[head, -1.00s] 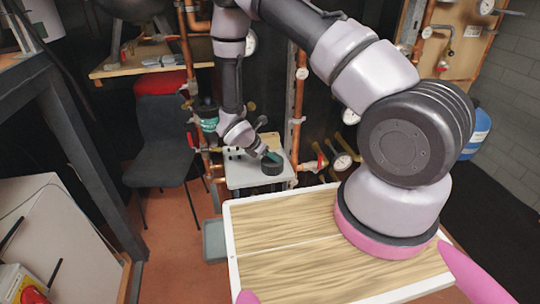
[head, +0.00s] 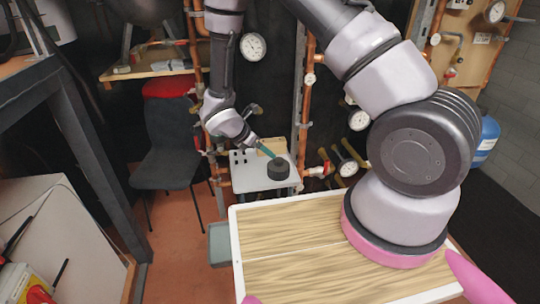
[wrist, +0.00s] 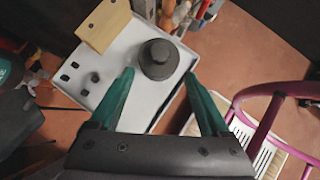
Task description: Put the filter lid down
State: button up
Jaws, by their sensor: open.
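The filter lid (wrist: 158,58) is a round black cap with a raised knob. It rests on the light grey tray-like surface (wrist: 122,50) near one edge in the wrist view. In the head view the lid (head: 278,168) sits on the right part of that small surface (head: 243,180). My gripper (wrist: 160,78) has two teal fingers spread apart, one on each side of the near edge of the lid, with visible gaps. In the head view my gripper (head: 272,156) is just above and beside the lid. It holds nothing.
A wooden block (wrist: 103,25) and several small black pieces share the surface. Copper pipes with gauges (head: 347,166) stand close behind and to the right. A dark chair (head: 168,150) is at left. My wooden-topped base is in front.

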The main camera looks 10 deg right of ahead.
jog(key=s+d+r+m+g+y, duration=0.1)
jog(key=d+r+m, duration=0.25)
jog(key=r, duration=0.45)
jog(key=s+d+r+m+y, duration=0.1)
jog(key=d+r+m, duration=0.1)
jog(key=r+m, duration=0.45)
jog(key=s+d+r+m+g, duration=0.1)
jog(key=s+d+r+m, duration=0.15)
jog(key=r, duration=0.65)
jog(key=s+d+r+m+t+y, duration=0.2)
jog(key=s+r+m+y, duration=0.1)
jog(key=s+r+m, duration=0.4)
jog(key=s+d+r+m+t+y, duration=0.2)
jog(key=s+r+m, duration=0.5)
jog(key=r, duration=0.5)
jog(key=shift+s+r+m+t+y, duration=0.35)
jog(key=shift+m+t+y, duration=0.25)
jog(key=shift+m+y, duration=0.4)
